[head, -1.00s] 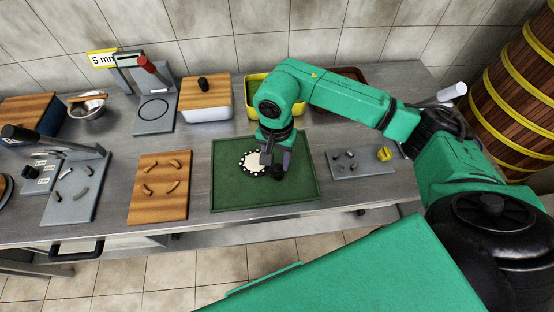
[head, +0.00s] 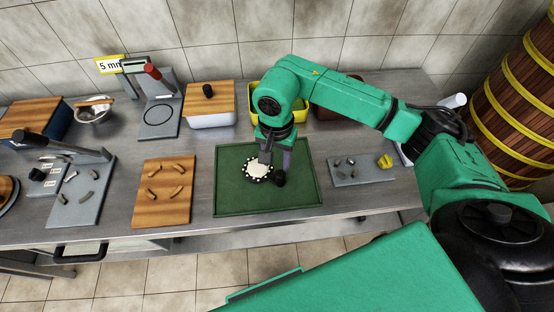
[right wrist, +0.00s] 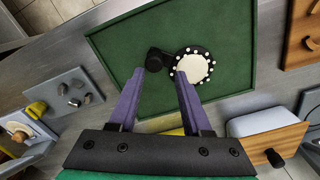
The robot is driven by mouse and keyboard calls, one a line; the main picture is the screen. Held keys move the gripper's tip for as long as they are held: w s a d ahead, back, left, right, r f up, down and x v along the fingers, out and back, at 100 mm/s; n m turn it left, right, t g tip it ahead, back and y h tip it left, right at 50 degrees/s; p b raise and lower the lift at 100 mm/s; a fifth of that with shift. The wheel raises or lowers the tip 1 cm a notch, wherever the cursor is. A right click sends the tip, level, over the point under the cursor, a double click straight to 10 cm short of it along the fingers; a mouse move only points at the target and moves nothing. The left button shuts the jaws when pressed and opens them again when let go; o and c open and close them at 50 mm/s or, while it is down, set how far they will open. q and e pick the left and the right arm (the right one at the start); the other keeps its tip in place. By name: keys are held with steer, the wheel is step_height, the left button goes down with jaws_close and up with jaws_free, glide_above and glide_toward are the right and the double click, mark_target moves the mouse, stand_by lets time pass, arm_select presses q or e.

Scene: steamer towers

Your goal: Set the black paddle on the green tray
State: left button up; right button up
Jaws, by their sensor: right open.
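The black paddle has a round head with a white centre and white dots round its rim (head: 257,173), and a dark knob-like handle end (right wrist: 154,60). It lies on the green tray (head: 232,201), inside its raised edges; the tray also shows in the right wrist view (right wrist: 225,30). My right gripper (head: 277,160) is above the tray, over the handle side of the paddle. In the right wrist view its purple fingers (right wrist: 158,76) are spread apart with nothing between the tips. My left gripper is not in view.
A wooden board (head: 164,192) with several small pieces stands left of the tray. A grey plate (head: 362,172) with small pieces and a yellow one is on the right. A white lidded box (head: 212,119) and a yellow container (head: 254,100) stand behind.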

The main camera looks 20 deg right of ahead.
steer(key=o, duration=0.6)
steer(key=shift+c, duration=0.2)
step_height(320, 180, up, 15)
steer(key=b, duration=0.2)
steer(key=shift+f, duration=0.15)
